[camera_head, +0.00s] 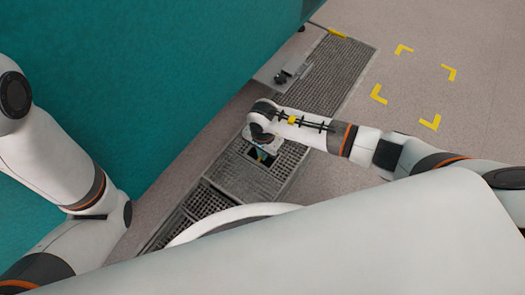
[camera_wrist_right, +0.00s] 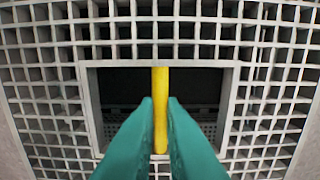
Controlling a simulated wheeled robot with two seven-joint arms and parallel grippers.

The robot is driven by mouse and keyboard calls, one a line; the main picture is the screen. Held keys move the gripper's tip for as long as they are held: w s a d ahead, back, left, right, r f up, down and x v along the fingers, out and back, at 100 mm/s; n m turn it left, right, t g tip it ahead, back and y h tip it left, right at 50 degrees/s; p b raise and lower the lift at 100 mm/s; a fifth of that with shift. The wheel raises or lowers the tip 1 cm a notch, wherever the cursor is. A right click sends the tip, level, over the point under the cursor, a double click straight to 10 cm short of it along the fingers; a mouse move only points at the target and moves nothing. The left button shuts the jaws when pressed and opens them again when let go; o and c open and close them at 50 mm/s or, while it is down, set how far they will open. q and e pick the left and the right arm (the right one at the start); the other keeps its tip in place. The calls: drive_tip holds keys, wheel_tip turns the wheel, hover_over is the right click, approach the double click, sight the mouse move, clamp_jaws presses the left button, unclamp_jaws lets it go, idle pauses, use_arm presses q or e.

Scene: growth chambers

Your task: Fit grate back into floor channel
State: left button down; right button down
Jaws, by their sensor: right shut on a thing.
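The floor channel, covered by dark mesh (camera_head: 325,75), runs diagonally along the teal wall. A lighter grey grate (camera_head: 238,178) with a square opening lies in line with it; I cannot tell whether it sits flush. In the right wrist view the grate (camera_wrist_right: 45,75) fills the picture around its dark opening. A yellow bar (camera_wrist_right: 160,85) crosses this opening. My right gripper (camera_wrist_right: 160,115) has green fingers shut on the bar from above. In the head view my right gripper (camera_head: 264,156) is at the opening, partly hidden by its wrist. My left gripper is out of view.
A teal wall (camera_head: 140,80) borders the channel on the left. A grey plate with a small dark fitting (camera_head: 283,76) lies beside the channel farther up. Yellow corner marks (camera_head: 379,94) frame a clear floor patch at right. My own body hides the lower part.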

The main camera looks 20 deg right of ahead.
drive_tip(key=shift+f+b, duration=1.05)
drive_tip(key=shift+f, duration=0.3)
drive_tip(key=c, duration=1.5)
unclamp_jaws()
drive_tip(key=shift+o, duration=0.2)
drive_tip(key=shift+f, duration=0.1)
wheel_tip(320, 180, up, 11)
drive_tip(key=p, duration=0.8)
drive_tip(key=shift+f, duration=0.15)
drive_tip(key=shift+r+p, duration=0.5)
drive_tip(key=shift+r, duration=0.15)
